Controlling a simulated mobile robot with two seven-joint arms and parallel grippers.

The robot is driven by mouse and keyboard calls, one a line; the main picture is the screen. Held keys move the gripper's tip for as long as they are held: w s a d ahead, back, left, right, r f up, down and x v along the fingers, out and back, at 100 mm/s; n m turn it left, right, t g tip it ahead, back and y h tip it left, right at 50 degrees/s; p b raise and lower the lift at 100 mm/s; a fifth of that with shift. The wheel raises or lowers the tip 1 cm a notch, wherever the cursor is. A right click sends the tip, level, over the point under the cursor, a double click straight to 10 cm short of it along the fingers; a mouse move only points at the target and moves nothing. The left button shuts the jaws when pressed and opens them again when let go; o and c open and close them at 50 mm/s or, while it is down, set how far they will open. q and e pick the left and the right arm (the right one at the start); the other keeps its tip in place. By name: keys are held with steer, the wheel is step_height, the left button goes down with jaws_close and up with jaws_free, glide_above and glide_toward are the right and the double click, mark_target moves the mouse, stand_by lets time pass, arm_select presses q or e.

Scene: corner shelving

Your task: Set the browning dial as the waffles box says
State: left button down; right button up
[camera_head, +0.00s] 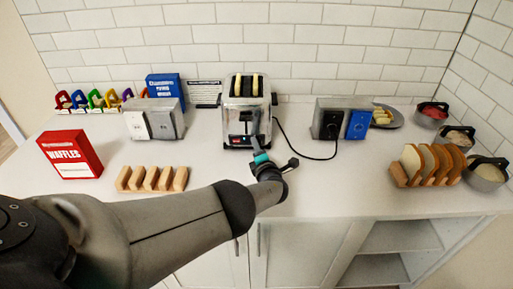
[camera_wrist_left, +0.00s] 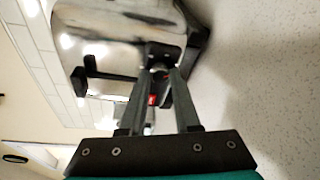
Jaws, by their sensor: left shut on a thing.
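A red waffles box (camera_head: 70,153) stands at the left of the counter. Its title is legible, but its small print is too small to read. A chrome toaster (camera_head: 237,101) stands at the back middle with two light slices in its slots. My left gripper (camera_head: 255,140) is at the toaster's lower front. In the left wrist view its fingers (camera_wrist_left: 161,76) close together on a small dark knob (camera_wrist_left: 160,56) on the toaster's front, apparently the browning dial. The dial's setting is hidden by the fingers. My right gripper is in neither view.
A wooden rack (camera_head: 152,179) stands in front left, a bread rack (camera_head: 430,168) at right. A blue box (camera_head: 164,87) and metal holder (camera_head: 168,122) are left of the toaster. A socket box (camera_head: 329,121) with the black cord is right. Bowls line the right edge.

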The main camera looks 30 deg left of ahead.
arm_select(q)
steer(key=c, duration=0.6)
jaws_free()
steer(key=shift+s+d+r+p, duration=0.1)
steer(key=shift+s+d+p, duration=0.2)
steer(key=shift+p, duration=0.2)
steer(key=p+v, duration=0.9)
steer(key=v, duration=0.4)
steer(key=shift+s+p, duration=0.15)
steer(key=shift+p, duration=0.25)
steer(key=shift+s+d, duration=0.4)
